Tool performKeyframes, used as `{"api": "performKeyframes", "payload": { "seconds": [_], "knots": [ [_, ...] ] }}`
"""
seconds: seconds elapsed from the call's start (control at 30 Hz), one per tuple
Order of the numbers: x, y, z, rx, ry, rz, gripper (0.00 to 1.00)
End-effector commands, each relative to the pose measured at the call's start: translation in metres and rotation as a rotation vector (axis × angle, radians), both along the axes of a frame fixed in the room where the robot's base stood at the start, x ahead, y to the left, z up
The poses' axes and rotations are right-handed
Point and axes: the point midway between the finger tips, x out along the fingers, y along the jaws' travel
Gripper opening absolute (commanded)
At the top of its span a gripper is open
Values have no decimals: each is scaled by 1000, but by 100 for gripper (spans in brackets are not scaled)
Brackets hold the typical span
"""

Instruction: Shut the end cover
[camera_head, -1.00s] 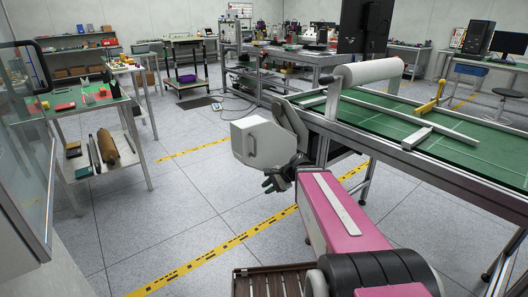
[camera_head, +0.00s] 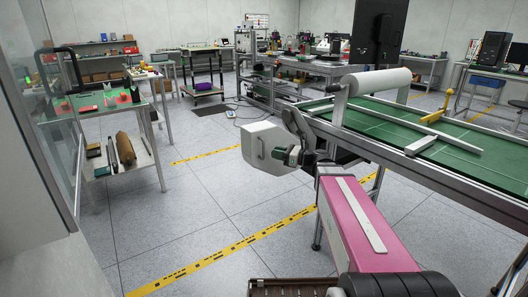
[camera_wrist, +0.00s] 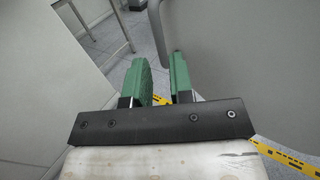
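A curved grey bar (camera_wrist: 157,28), which looks like the handle, ends near the gap beside a grey panel (camera_wrist: 230,60). I cannot tell whether the bar lies between the fingers or beyond them.
The frame carries a green bed (camera_head: 385,130), a white roll (camera_head: 378,81) and a yellow clamp piece (camera_head: 437,115). A shelved table (camera_head: 130,172) stands at the left beside a glass panel (camera_head: 45,120). The floor (camera_head: 205,200) between is clear, with yellow tape.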

Motion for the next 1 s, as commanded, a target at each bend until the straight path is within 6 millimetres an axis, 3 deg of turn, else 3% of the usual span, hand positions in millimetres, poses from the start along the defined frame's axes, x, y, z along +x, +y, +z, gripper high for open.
{"api": "performKeyframes", "payload": {
  "seconds": [0.2, 0.4, 0.8, 0.9, 1.0],
  "knots": [
    [15, 34, 0, -1, -1, 1, 22],
    [22, 53, 0, -1, -1, 0, 22],
    [24, 59, 0, -2, -1, 0, 22],
    [24, 59, 0, -2, -1, 0, 0],
    [24, 59, 0, -2, -1, 0, 0]
  ]
}}
